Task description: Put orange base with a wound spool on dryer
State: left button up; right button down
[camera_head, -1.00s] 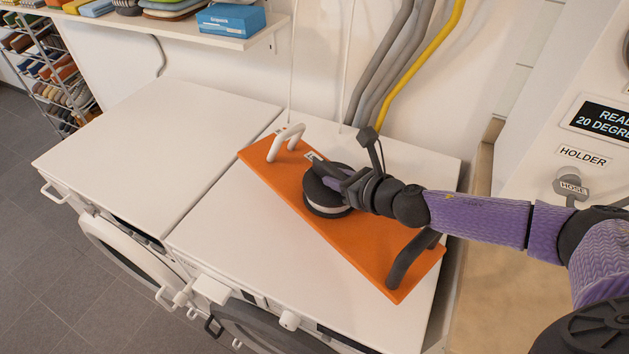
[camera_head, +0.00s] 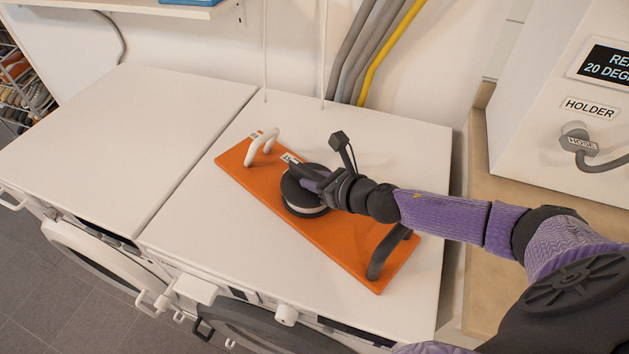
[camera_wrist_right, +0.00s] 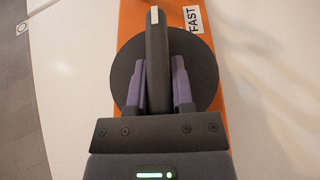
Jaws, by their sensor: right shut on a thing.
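The orange base (camera_head: 340,236) lies flat on the white top of the right-hand dryer (camera_head: 200,228), set diagonally. It has a white handle (camera_head: 263,146) at its far left end and a dark grey handle (camera_head: 388,252) at its near right end. A dark round spool (camera_head: 300,201) with a pale band sits on the base. My right gripper (camera_head: 312,182) is over the spool. In the right wrist view its fingers (camera_wrist_right: 158,88) are shut on a dark upright bar across the spool (camera_wrist_right: 203,68). A label reading FAST (camera_wrist_right: 193,20) is beside it. My left gripper is out of view.
A second white machine (camera_head: 120,130) stands to the left, its top clear. Grey and yellow pipes (camera_head: 372,50) run up the wall behind. A white panel (camera_head: 570,100) with a hose holder and a beige surface (camera_head: 510,215) are on the right.

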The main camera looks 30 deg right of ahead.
jog(key=c, duration=0.9)
grip_release()
jog(key=shift+f, duration=0.1)
jog(key=shift+c, duration=0.2)
jog(key=o, duration=0.5)
jog(key=shift+c, duration=0.2)
jog(key=shift+r, duration=0.25)
jog(key=v, duration=1.2)
jog(key=shift+p, duration=0.4)
jog(key=shift+f, duration=0.15)
